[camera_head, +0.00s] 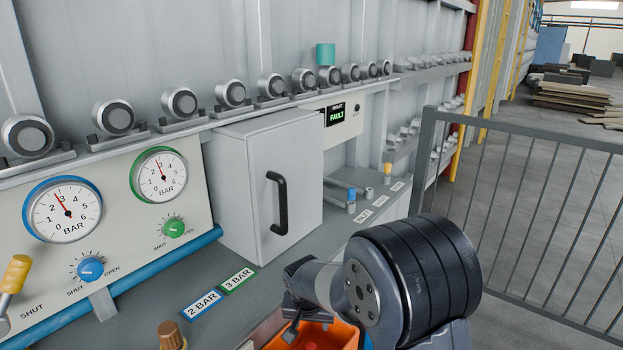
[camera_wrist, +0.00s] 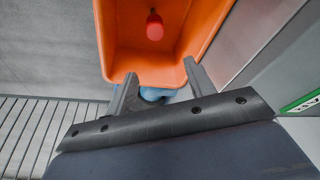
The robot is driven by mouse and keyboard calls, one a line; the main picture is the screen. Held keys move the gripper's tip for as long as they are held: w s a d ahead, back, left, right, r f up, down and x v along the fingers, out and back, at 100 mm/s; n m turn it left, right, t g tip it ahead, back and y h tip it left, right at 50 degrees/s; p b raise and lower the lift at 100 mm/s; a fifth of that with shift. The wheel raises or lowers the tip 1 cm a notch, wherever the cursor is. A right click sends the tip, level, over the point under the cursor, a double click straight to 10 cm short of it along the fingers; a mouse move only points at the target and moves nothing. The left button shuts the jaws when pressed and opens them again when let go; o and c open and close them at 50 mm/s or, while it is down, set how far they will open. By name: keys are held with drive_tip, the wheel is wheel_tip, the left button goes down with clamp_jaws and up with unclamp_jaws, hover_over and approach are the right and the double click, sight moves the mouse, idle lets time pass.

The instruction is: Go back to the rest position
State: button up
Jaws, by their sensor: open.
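My gripper (camera_wrist: 160,68) is open in the wrist view, its two dark fingers apart with nothing between them. It points toward the near edge of an orange bin (camera_wrist: 115,50). A small red object (camera_wrist: 154,27) lies in the bin, beyond the fingertips. In the head view my gripper (camera_head: 291,330) is low in the picture, partly hidden by my own arm, at the orange bin (camera_head: 340,334). I cannot tell whether the fingers touch the bin. A blue thing (camera_wrist: 152,95) shows partly behind the fingers.
A grey cabinet (camera_head: 245,190) with a black handle (camera_head: 277,203) stands shut on the bench. A gauge panel (camera_head: 115,225) with knobs is at left. A display (camera_head: 336,114) reads FAULT. A metal railing (camera_head: 540,220) stands at right, with open floor beyond.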

wheel_tip(320, 180, up, 6)
drive_tip(key=p, duration=0.4)
drive_tip(key=s+d+n+p, duration=0.1)
drive_tip(key=s+d+p, duration=0.3)
drive_tip(key=d+p, duration=0.4)
drive_tip(key=shift+d+f+n, duration=0.25)
drive_tip(key=shift+d+n, duration=0.05)
drive_tip(key=shift+d, duration=2.6)
drive_tip(key=shift+r, duration=0.1)
